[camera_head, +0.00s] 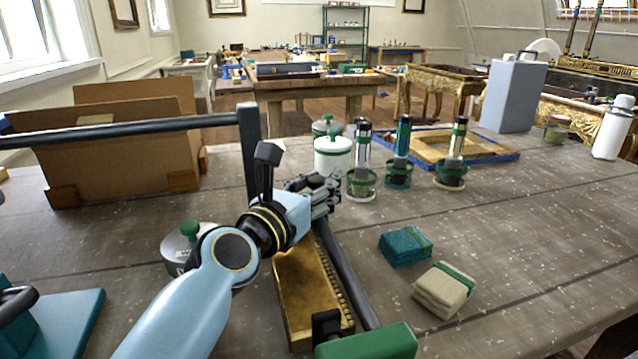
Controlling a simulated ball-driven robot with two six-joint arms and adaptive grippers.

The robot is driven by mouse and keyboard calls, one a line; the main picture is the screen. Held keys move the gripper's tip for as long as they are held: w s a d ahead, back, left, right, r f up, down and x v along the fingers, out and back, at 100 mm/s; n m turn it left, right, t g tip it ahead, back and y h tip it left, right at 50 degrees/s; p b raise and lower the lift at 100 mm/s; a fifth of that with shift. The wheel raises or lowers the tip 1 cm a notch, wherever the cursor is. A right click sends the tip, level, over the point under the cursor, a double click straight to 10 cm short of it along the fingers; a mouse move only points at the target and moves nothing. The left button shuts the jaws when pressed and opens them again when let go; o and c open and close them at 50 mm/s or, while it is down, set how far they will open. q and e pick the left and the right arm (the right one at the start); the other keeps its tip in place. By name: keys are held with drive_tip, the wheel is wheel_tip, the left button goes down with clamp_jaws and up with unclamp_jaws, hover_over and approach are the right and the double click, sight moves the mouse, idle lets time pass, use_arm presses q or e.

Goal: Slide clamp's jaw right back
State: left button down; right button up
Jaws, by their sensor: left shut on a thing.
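The clamp has a dark bar (350,277) running away from me along the right side of a gilt block (297,285). A green part (368,342) and a black pad (326,325) sit at its near end, the pad by the block's near end. My left gripper (322,193) is shut at the bar's far end, beyond the block. The clamp's jaw there is mostly hidden by my fingers and wrist, so its exact gap to the block cannot be told. My right gripper is not in view.
A white jar (333,157) and several banded cylinders (362,165) stand just beyond my gripper. Teal cloths (405,248) and beige cloths (443,289) lie to the right. A green-knobbed pot (183,243) is partly behind my left arm. The right tabletop (550,240) is mostly clear.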

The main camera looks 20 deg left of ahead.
use_arm(q)
drive_tip(key=shift+w+f, duration=0.15)
drive_tip(key=shift+f, duration=0.05)
idle(0.3)
drive_tip(key=shift+w+a+r+p, duration=0.25)
drive_tip(key=shift+w+a+p, duration=0.1)
drive_tip(key=shift+w+p, duration=0.15)
drive_tip(key=shift+w+a+f, duration=0.25)
drive_tip(key=shift+w+f, duration=0.05)
drive_tip(key=shift+w, duration=0.05)
drive_tip(key=c, duration=1.6)
unclamp_jaws()
drive_tip(key=shift+s, duration=0.1)
drive_tip(key=o, duration=0.5)
drive_tip(key=shift+s+a+r, duration=0.15)
drive_tip(key=shift+s+a, duration=0.05)
drive_tip(key=shift+s, duration=0.05)
drive_tip(key=shift+c, duration=0.2)
drive_tip(key=shift+o, duration=0.6)
drive_tip(key=shift+a, duration=0.2)
drive_tip(key=shift+d+r, duration=0.1)
drive_tip(key=shift+d, duration=0.05)
